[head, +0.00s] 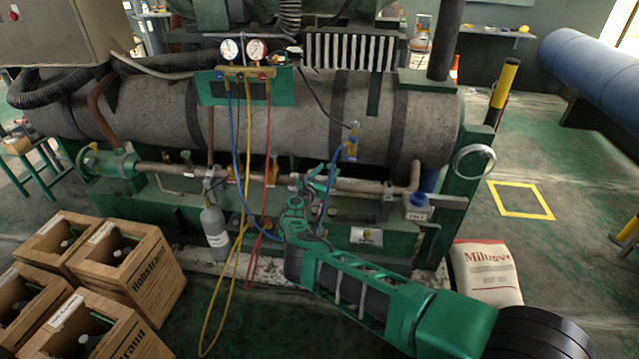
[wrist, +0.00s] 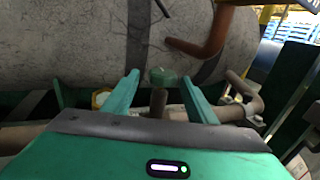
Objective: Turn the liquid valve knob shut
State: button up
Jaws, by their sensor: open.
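A small green knob (wrist: 163,75) stands on a brown stem (wrist: 158,101) rising from a horizontal pipe in the wrist view. No label shows on it, so I cannot confirm from the picture that it is the liquid valve knob. My gripper (wrist: 159,82) is open, with one teal finger to each side of the knob and visible gaps between. How deep the knob sits between the fingers is hard to tell. In the head view my gripper (head: 320,180) is at the pipe in front of the grey tank, and the knob cannot be made out there.
The large grey tank (head: 300,115) lies behind the pipe. Gauges (head: 243,49) with blue, yellow and red hoses hang left of my gripper. A grey cylinder (head: 214,226) stands below them. Cardboard boxes (head: 130,265) are at lower left, and a white sack (head: 486,275) is at right.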

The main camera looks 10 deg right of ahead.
jog(key=v, duration=0.8)
jog(key=shift+a, duration=0.1)
